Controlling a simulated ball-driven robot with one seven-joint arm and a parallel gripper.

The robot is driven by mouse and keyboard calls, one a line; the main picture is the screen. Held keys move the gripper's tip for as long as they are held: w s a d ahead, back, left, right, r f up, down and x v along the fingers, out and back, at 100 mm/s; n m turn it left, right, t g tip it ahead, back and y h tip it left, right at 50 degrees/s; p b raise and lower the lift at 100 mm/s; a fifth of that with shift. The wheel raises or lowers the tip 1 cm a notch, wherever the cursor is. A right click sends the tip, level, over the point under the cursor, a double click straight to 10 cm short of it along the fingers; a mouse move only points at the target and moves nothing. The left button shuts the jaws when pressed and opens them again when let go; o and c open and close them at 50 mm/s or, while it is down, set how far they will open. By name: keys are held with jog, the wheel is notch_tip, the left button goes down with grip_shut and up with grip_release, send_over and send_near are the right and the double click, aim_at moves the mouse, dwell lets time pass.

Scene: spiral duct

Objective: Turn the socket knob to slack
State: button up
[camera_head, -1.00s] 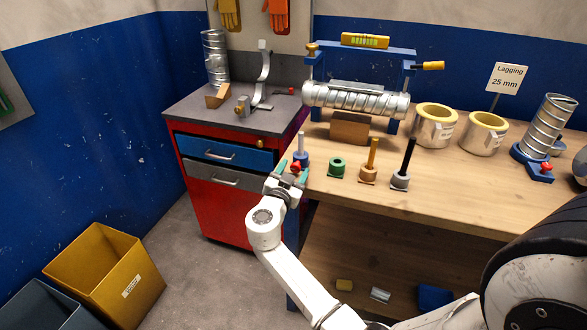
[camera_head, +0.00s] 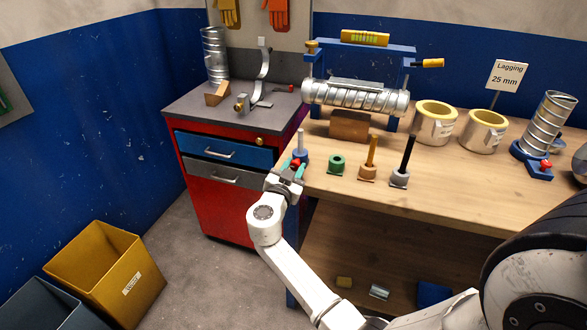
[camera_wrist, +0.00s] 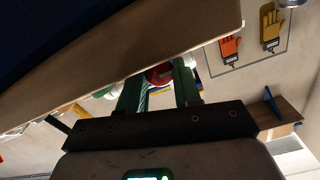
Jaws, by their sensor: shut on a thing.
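The red socket knob (camera_head: 296,163) is on the front of a blue socket (camera_head: 301,153) at the bench's left front corner. A pale grey peg (camera_head: 300,138) stands upright in this socket. My gripper (camera_head: 292,168) reaches up to the knob from the front, with its green fingers on either side of it. In the wrist view the red knob (camera_wrist: 160,74) shows between the green fingers (camera_wrist: 163,80), which are shut on it. The fingers and the bench edge hide part of the knob. Its turn position cannot be read.
A green socket (camera_head: 337,164), a tan socket (camera_head: 367,172) and a grey socket (camera_head: 400,179) stand to the right along the bench's front edge. The spiral duct (camera_head: 356,97) lies behind them. A red drawer cabinet (camera_head: 222,212) stands to the left. The bench edge is close to my gripper.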

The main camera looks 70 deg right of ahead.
jog(key=shift+f+b, duration=0.1)
jog(key=shift+b, duration=0.3)
jog(key=shift+f+n+b, duration=0.1)
jog(key=shift+n+b, duration=0.5)
jog(key=shift+n, duration=0.1)
jog(key=shift+w+n+b, duration=0.1)
jog(key=shift+n+b, duration=0.6)
jog(key=n+b, duration=0.2)
jog(key=n, duration=0.2)
jog(key=shift+n, duration=0.3)
jog(key=shift+r, duration=0.2)
jog(key=o, duration=1.1)
jog(key=shift+c, duration=0.2)
